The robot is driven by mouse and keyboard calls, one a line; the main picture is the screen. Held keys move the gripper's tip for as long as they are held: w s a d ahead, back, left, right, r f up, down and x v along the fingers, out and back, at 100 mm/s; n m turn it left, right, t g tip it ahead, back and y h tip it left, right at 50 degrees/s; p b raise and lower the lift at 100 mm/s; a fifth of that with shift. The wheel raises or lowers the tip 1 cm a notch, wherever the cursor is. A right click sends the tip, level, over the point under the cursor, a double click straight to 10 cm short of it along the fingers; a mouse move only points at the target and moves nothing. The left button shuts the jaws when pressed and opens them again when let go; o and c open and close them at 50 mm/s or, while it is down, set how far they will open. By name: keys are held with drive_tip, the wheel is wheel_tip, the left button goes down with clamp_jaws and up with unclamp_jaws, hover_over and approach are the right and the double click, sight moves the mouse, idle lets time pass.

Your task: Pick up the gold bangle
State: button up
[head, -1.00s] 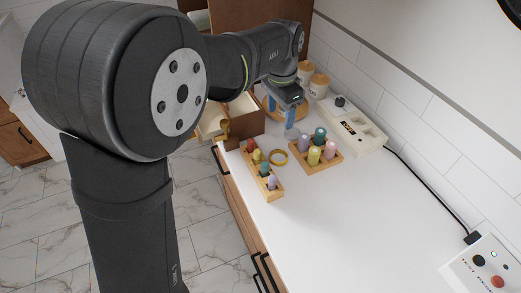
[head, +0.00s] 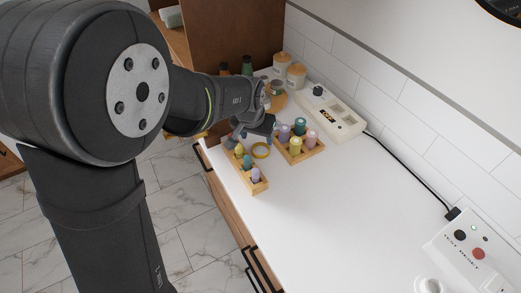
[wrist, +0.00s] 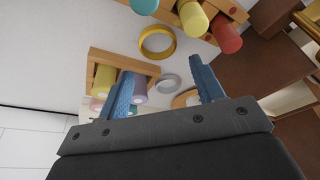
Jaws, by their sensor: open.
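The gold bangle (head: 262,157) lies flat on the white counter between two wooden racks in the head view. In the wrist view the bangle (wrist: 158,57) lies ahead of the fingertips, near the top middle. My gripper (wrist: 164,70) is open, its two blue fingers apart with nothing held between them. In the head view my gripper (head: 250,133) is just behind the bangle, its fingers mostly hidden. The fingers are apart from the bangle.
A long rack (head: 245,178) and a square rack (head: 308,153) of coloured pegs flank the bangle. A silver ring (wrist: 168,91) lies near it. A beige device (head: 347,121) stands behind.

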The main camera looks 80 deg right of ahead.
sight(261, 151)
drive_tip(key=shift+x, duration=3.75)
drive_tip(key=shift+s+a, duration=0.1)
drive_tip(key=shift+s, duration=0.1)
drive_tip(key=c, duration=0.7)
